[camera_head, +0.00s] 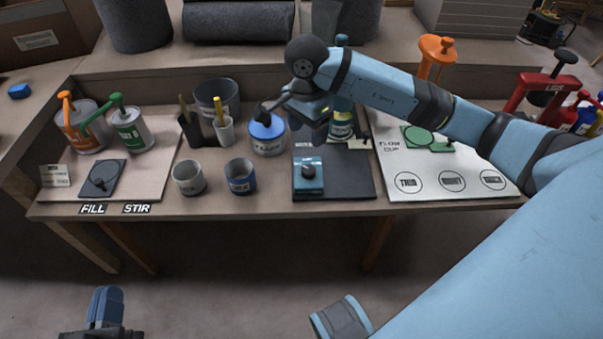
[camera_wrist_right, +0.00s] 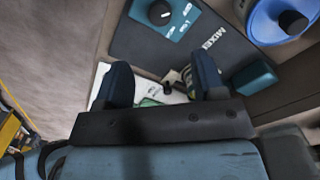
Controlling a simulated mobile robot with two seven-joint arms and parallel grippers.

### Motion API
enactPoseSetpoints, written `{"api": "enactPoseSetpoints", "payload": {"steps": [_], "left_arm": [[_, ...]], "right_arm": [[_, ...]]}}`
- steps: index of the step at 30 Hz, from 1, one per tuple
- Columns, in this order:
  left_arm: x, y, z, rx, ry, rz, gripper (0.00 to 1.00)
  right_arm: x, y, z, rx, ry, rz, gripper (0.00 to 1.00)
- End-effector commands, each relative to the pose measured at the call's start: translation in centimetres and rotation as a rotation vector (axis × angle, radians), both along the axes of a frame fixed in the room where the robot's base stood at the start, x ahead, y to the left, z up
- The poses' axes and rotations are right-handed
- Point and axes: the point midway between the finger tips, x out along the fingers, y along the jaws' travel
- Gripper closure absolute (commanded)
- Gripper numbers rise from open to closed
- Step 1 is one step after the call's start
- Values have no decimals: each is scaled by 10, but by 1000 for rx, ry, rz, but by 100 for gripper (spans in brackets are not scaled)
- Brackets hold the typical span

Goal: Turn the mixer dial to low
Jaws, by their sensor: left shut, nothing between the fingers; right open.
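The mixer's control box (camera_head: 309,187) is a small blue-teal block with a round black dial (camera_head: 308,171) on top. It stands at the front left of a dark mat. In the right wrist view the dial (camera_wrist_right: 160,12) is at the top edge, with small labels beside it; I cannot tell clearly which one its mark points to. My right gripper (camera_head: 310,108) is open and empty, above and behind the box, apart from the dial. Its two fingers (camera_wrist_right: 161,82) show in the wrist view. My left gripper (camera_head: 104,308) is shut and empty, low in front of the bench.
A blue-lidded can (camera_head: 267,137) stands left of the mat (camera_head: 348,182), near my right gripper. Two cups (camera_head: 188,179) stand further left. A white board (camera_head: 400,185) with printed circles lies right of the mat. The bench front strip is clear.

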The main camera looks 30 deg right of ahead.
Motion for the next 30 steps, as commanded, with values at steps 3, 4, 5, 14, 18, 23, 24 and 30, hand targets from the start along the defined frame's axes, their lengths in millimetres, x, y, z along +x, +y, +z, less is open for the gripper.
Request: {"api": "enactPoseSetpoints", "payload": {"steps": [3, 4, 5, 14, 18, 23, 24, 30], "left_arm": [[-1, -3, 7, -31, -48, -12, 100], [-1, -4, 11, -40, -61, -16, 100], [-2, -5, 14, -49, -76, -19, 100], [-3, -10, 10, -67, -82, -43, 100], [-2, -10, 4, -56, -60, -48, 100], [-2, -10, 2, -51, -49, -52, 100], [-1, -11, 1, -50, -48, -52, 100], [-2, -11, 1, -51, -46, -51, 100]], "right_arm": [[-2, 1, -28, 3, 5, 0, 37], [-2, 1, -35, 3, 6, 0, 37], [-3, 0, -42, 3, 5, -1, 37], [-5, 0, -100, 4, 4, -1, 37], [-5, 0, -114, 5, 3, -1, 37], [-5, 0, -120, 5, 1, 0, 37], [-5, 0, -121, 5, 0, 0, 37], [-5, 0, -120, 5, 1, 0, 37]]}}
